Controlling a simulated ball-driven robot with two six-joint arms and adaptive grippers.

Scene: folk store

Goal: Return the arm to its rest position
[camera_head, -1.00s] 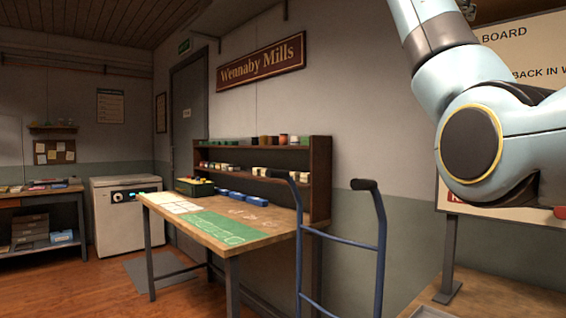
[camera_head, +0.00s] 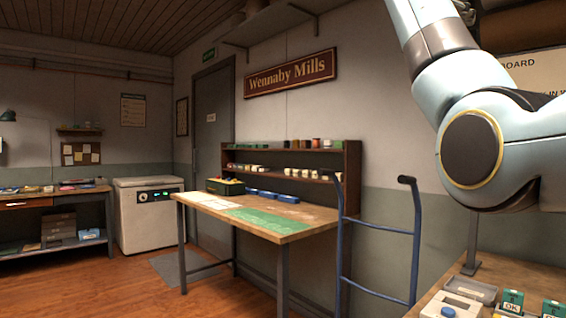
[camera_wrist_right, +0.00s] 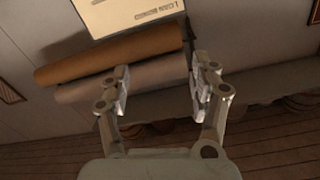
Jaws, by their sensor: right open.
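My right arm (camera_head: 470,110) is raised and bent at the right of the head view; its gripper is outside that view. In the right wrist view my right gripper (camera_wrist_right: 160,92) has its two fingers spread apart with nothing between them. Behind the fingers are a brown roll (camera_wrist_right: 110,55) and a paler roll (camera_wrist_right: 75,93), with a pale box or sign (camera_wrist_right: 125,12) at the top. The fingers appear apart from these, though the distance is hard to judge. My left gripper does not show in either view.
A workbench (camera_head: 292,229) with a green mat (camera_head: 262,219) stands mid-view. A blue hand truck (camera_head: 378,225) stands right of it. At the lower right, a wooden surface (camera_head: 425,303) holds a grey tray (camera_head: 472,289) and green OK boxes (camera_head: 512,300). Floor is open at left.

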